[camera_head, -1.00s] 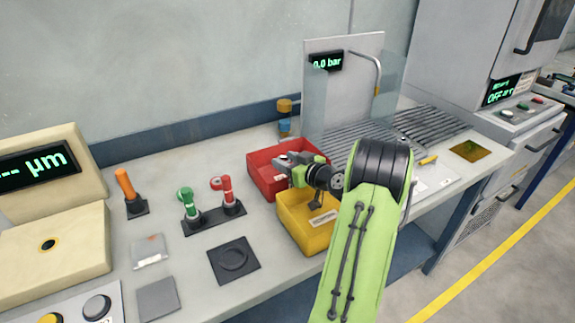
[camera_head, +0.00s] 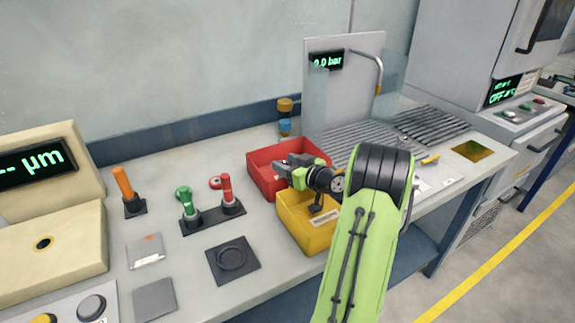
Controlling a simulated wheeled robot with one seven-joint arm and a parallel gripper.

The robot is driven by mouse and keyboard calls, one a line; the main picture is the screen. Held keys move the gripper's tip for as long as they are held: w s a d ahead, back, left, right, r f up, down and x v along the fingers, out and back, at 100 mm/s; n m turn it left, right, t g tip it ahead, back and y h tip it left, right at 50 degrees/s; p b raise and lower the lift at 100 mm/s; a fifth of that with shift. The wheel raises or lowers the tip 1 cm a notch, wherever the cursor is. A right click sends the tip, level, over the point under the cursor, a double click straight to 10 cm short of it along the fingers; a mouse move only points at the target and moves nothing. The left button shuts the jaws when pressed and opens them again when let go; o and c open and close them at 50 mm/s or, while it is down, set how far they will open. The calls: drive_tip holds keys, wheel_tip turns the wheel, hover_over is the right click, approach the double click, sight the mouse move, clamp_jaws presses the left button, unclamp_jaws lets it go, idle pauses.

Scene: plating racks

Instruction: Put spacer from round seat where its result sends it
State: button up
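The round seat (camera_head: 232,259) is a dark square plate with a circular recess on the bench, and it looks empty. My gripper (camera_head: 283,166) is to its upper right, over the red bin (camera_head: 262,183) and the back edge of the yellow bin (camera_head: 306,238). Its grey fingers point left. I cannot make out the gap between them or any spacer in them. No spacer is plainly visible; my gripper and arm hide part of both bins.
Green (camera_head: 187,204) and red (camera_head: 227,192) handled tools stand in a dark holder. An orange-handled tool (camera_head: 124,184) stands left. The micrometre display unit (camera_head: 40,165) is far left. Behind are a clear-sided station reading 0.0 bar (camera_head: 328,61) and slatted racks (camera_head: 432,124).

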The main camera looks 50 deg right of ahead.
drive_tip(key=o, duration=0.3)
drive_tip(key=shift+o, duration=0.2)
drive_tip(key=shift+r, duration=0.1)
